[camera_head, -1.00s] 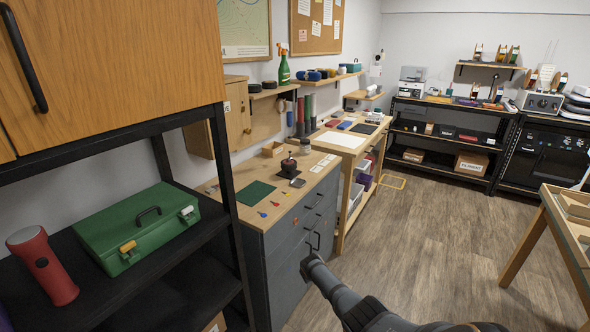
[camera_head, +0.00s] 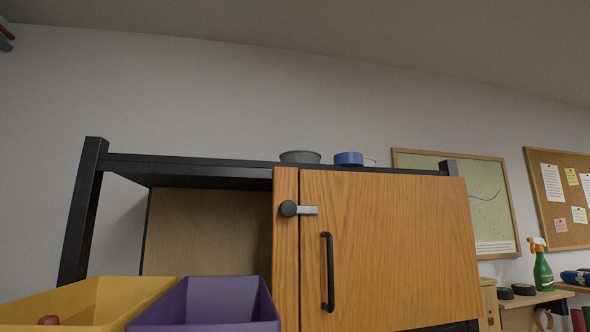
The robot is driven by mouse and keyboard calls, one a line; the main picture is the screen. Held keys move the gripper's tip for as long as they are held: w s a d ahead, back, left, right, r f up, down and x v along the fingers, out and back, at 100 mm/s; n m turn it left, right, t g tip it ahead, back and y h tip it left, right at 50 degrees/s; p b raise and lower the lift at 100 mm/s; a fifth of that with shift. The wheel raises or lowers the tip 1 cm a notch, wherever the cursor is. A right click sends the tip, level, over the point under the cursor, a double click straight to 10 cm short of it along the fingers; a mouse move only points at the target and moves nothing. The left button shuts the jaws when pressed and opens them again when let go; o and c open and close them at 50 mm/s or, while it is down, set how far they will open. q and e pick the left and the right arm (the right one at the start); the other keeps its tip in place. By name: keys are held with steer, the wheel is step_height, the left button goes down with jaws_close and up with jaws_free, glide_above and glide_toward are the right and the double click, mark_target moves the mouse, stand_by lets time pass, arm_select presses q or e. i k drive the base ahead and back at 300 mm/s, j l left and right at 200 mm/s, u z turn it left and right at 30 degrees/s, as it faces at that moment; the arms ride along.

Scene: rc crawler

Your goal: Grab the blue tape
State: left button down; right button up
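A short blue round thing (camera_head: 349,158), which looks like the blue tape, rests on top of the black-framed shelf unit (camera_head: 225,167). A thin pale piece sticks out at its right side. A grey round thing (camera_head: 300,157) of similar height sits just left of it. I see both from below, so their bases and tops are hidden. Neither of my grippers is in view.
A wooden cabinet door (camera_head: 390,245) with a black handle (camera_head: 328,273) is below the blue thing. A yellow bin (camera_head: 90,295) and a purple bin (camera_head: 213,300) stand at lower left. A green spray bottle (camera_head: 542,268) is at right.

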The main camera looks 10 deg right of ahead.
mark_target(352, 157)
steer(key=k+l+u, duration=0.15)
steer(key=u, duration=0.25)
steer(key=k+l+u, duration=0.15)
steer(key=u, duration=0.25)
steer(key=k+l+u, duration=0.15)
steer(key=u, duration=0.2)
steer(key=k+l, duration=0.1)
steer(key=k, duration=0.2)
